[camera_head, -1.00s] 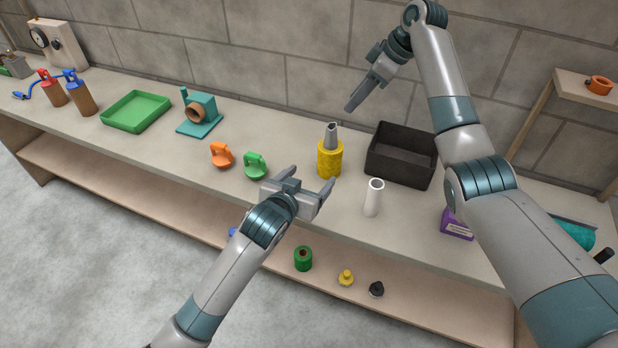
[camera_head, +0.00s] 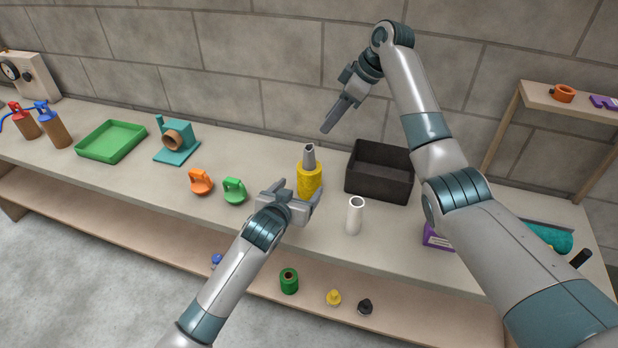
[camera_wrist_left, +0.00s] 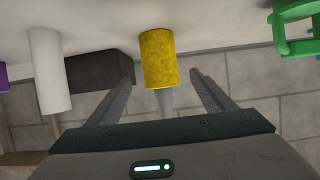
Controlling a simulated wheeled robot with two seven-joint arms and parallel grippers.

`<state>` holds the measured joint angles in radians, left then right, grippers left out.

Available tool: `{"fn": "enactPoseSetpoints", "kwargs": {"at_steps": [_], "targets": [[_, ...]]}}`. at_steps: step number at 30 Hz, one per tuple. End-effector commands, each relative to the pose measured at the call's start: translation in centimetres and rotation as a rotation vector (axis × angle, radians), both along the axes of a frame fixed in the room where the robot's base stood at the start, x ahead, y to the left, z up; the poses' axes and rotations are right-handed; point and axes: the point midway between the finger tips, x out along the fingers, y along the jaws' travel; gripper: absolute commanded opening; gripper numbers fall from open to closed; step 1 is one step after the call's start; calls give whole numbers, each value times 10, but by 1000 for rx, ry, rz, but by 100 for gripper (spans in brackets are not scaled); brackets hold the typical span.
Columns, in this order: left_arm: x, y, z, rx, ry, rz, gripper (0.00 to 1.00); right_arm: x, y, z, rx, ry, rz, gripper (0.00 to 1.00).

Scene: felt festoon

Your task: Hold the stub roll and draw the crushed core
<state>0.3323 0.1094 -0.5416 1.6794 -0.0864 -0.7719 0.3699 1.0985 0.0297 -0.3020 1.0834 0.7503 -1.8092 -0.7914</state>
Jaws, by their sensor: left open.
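The stub roll (camera_head: 309,181) is a yellow roll standing upright on the bench, with the grey crushed core (camera_head: 309,156) sticking out of its top. My left gripper (camera_head: 300,187) is open in front of the roll and overlaps its lower part in the head view. In the left wrist view, turned over, the roll (camera_wrist_left: 159,57) and core (camera_wrist_left: 165,101) appear between the open fingers (camera_wrist_left: 163,76); I see no contact. My right gripper (camera_head: 328,127) hangs above and behind the roll, apart from the core. Its fingers are seen edge-on, so their gap is hidden.
A white tube (camera_head: 354,217) and a black bin (camera_head: 378,191) stand right of the roll. A green ring-handled piece (camera_head: 234,190) and an orange one (camera_head: 200,182) lie left. A teal fixture (camera_head: 176,151) and a green tray (camera_head: 112,155) are farther left.

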Motion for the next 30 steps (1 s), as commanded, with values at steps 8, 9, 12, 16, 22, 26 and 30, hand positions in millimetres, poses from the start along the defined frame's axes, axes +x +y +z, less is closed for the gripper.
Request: {"fn": "enactPoseSetpoints", "kwargs": {"at_steps": [8, 9, 12, 16, 22, 26, 30], "targets": [[37, -12, -16, 1, 2, 0, 75, 0, 0, 0, 0, 0, 0, 31], [42, -14, -18, 1, 0, 0, 75, 0, 0, 0, 0, 0, 0, 31], [54, -17, -23, 2, 1, 1, 75, 0, 0, 0, 0, 0, 0, 31], [68, -22, -29, -1, 1, 0, 75, 0, 0, 0, 0, 0, 0, 31], [82, -27, -36, 0, 1, 0, 75, 0, 0, 0, 0, 0, 0, 31], [86, -28, -38, 0, 0, -1, 75, 0, 0, 0, 0, 0, 0, 31], [88, -29, -39, 0, 0, -1, 75, 0, 0, 0, 0, 0, 0, 31]]}}
